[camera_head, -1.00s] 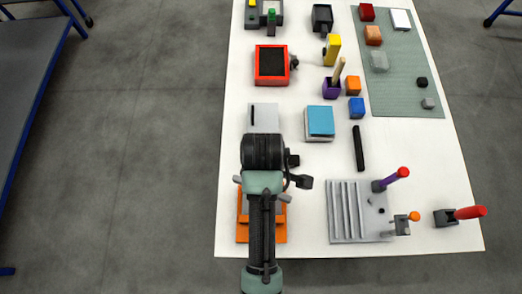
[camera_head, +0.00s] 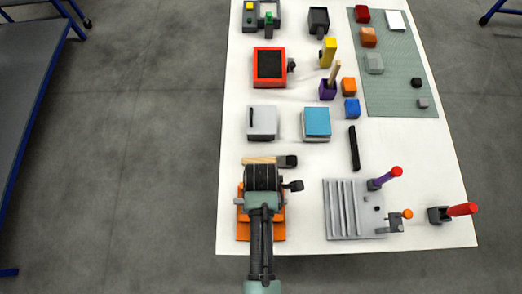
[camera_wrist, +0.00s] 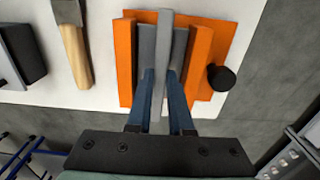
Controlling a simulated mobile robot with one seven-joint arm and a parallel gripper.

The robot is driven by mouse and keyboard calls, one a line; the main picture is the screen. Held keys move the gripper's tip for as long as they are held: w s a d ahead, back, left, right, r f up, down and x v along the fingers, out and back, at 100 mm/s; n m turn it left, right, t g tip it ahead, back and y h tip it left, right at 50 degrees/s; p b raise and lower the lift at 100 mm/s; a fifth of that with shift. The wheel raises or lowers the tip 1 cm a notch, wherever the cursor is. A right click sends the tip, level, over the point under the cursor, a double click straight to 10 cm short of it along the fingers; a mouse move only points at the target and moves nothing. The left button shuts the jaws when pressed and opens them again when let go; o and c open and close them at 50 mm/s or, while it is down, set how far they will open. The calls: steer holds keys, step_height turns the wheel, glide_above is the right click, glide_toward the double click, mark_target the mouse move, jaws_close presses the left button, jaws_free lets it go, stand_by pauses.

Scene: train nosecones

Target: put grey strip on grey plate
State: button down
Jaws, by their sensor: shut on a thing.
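My gripper (camera_wrist: 162,88) points down over an orange holder (camera_wrist: 203,50) at the near left of the table. Its two blue fingers are shut on a narrow grey strip (camera_wrist: 163,45) that stands up between them. Other grey surfaces lie beside the strip inside the holder. I cannot tell whether the strip still touches the holder. In the head view my arm hides the strip and much of the orange holder (camera_head: 275,228). The grey plate (camera_head: 352,222), with several upright ridges, lies to the right of the holder, apart from my gripper.
A hammer (camera_wrist: 75,50) lies just beyond the holder. A purple-handled tool (camera_head: 384,178) and an orange-knobbed clamp (camera_head: 398,222) stand at the plate's right side. A black bar (camera_head: 354,148) lies behind the plate. A narrow bare strip of table separates holder and plate.

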steer(key=shift+f, duration=0.5)
steer(key=c, duration=0.8)
jaws_free()
steer(key=shift+f, duration=0.1)
